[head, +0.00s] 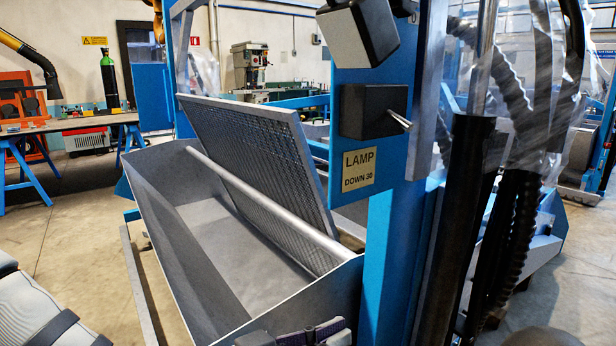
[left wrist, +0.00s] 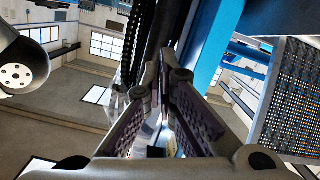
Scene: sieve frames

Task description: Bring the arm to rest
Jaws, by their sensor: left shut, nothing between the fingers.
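My left gripper (head: 325,328) shows at the bottom edge of the head view, partly cut off, in front of the near end of a grey trough. In the left wrist view its two fingers with ribbed purple-grey pads (left wrist: 165,78) come together at the tips, with nothing held between them. The sieve frame (head: 255,150), a mesh panel in a grey rim, stands tilted up over the trough; its perforated face also shows at the right of the left wrist view (left wrist: 290,100). My right gripper is not in view.
The grey trough (head: 185,245) with a round bar (head: 265,205) across it lies ahead. A blue post with a "LAMP DOWN 30" label (head: 359,170) and a switch box (head: 372,111) rises close by on the right. Dark hoses (head: 515,230) hang beyond it. Open floor (head: 65,225) lies left.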

